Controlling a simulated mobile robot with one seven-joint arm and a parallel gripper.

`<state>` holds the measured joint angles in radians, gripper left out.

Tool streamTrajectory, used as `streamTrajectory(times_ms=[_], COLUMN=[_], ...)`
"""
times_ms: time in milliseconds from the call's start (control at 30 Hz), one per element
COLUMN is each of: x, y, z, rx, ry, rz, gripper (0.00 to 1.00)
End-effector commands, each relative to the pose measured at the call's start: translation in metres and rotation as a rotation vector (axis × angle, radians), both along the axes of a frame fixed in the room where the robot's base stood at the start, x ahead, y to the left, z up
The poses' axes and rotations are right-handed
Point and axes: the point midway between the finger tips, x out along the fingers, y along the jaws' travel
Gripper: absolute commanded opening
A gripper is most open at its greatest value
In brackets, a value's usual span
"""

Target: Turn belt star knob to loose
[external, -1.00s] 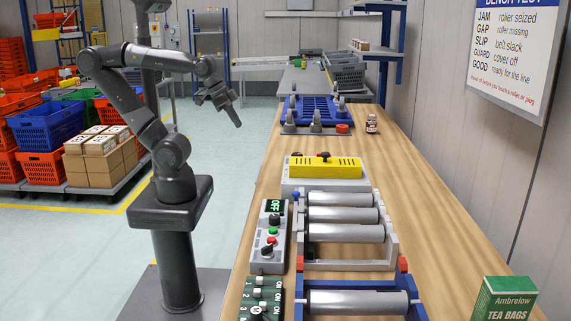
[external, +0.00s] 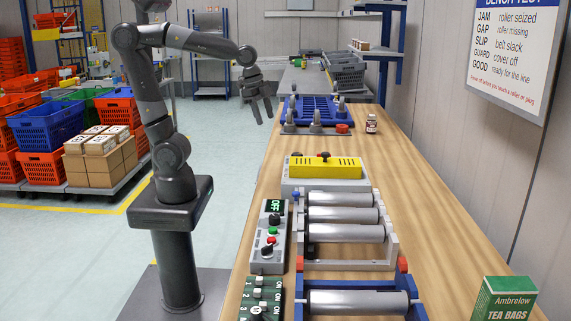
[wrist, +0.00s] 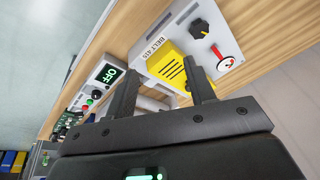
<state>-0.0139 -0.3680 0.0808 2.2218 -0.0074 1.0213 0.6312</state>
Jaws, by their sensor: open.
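The black star knob (wrist: 203,33) sits on a light grey unit labelled BELT 415, beside a yellow slotted cover (wrist: 172,68). In the external view the knob (external: 323,157) shows small behind the yellow cover (external: 325,168). Its exact setting is too small to read. My gripper (external: 263,118) points down near the bench's left edge, left of and apart from the knob. In the wrist view my gripper (wrist: 162,66) has its two fingers spread with nothing held.
A control box (external: 270,237) with an OFF display stands left of the silver rollers (external: 345,233). A tea box (external: 505,299) stands front right. The bench's right side is mostly clear.

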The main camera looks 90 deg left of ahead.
Motion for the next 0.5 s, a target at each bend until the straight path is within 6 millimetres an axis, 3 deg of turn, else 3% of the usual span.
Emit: streamTrajectory(times_ms=[100,300,500], x=[0.031,0.077,0.107], y=[0.013,0.035,0.052], z=[-0.007,-0.023,-0.04], rx=[0.034,0.076,0.093], ry=[0.067,0.168,0.235], rz=[-0.143,-0.391,-0.572], gripper=[0.6,0.6,0.6])
